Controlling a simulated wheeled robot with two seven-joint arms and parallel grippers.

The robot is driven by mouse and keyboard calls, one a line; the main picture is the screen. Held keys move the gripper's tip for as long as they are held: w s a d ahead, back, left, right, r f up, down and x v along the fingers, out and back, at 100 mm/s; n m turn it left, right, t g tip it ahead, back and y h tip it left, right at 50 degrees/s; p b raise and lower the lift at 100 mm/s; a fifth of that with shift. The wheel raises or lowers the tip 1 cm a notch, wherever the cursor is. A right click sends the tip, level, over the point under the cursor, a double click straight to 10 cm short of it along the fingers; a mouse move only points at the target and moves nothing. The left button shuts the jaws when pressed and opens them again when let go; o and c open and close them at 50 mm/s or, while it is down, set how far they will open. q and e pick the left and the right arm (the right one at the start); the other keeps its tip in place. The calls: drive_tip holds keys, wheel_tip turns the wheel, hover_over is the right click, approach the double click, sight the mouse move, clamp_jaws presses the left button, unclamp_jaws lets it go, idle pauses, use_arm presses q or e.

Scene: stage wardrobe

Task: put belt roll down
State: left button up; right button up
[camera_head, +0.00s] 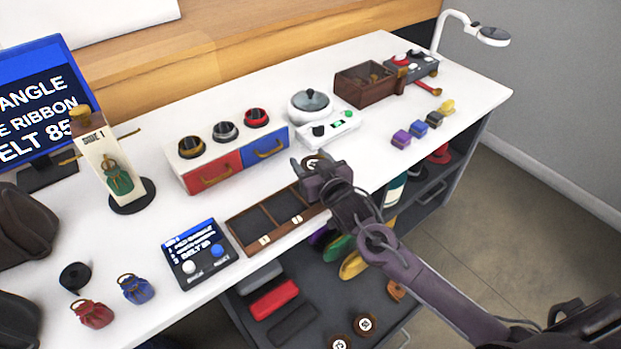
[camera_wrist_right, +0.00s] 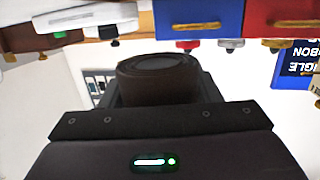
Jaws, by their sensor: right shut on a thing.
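My right gripper (camera_head: 318,176) is shut on a dark belt roll (camera_head: 313,162), whose pale centre shows at the jaws in the head view. In the right wrist view the dark brown roll (camera_wrist_right: 158,78) sits upright between the jaws, its round top visible. The gripper is over the right end of a wooden tray (camera_head: 236,236) with dark compartments and small pale tags. The gripper hides that end, and I cannot tell whether the roll touches the tray. My left gripper is not recognisable in either view.
An open drawer (camera_head: 320,285) below the front edge holds more belt rolls (camera_head: 365,323) and coloured items. A button panel (camera_head: 200,252) stands left of the tray. Dark rounded shapes (camera_head: 22,225) fill the left edge.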

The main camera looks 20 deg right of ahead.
wheel_tip(320, 180, down, 5)
drive_tip(key=shift+f, duration=0.35)
use_arm(q)
drive_tip(key=shift+w+d+r, duration=0.1)
drive_tip(key=shift+w+d, duration=0.05)
drive_tip(key=shift+w, duration=0.5)
use_arm(e)
drive_tip(key=o, duration=0.9)
drive_tip(key=shift+f, duration=0.1)
use_arm(q)
drive_tip(key=shift+s, duration=0.2)
use_arm(e)
drive_tip(key=shift+o, duration=0.7)
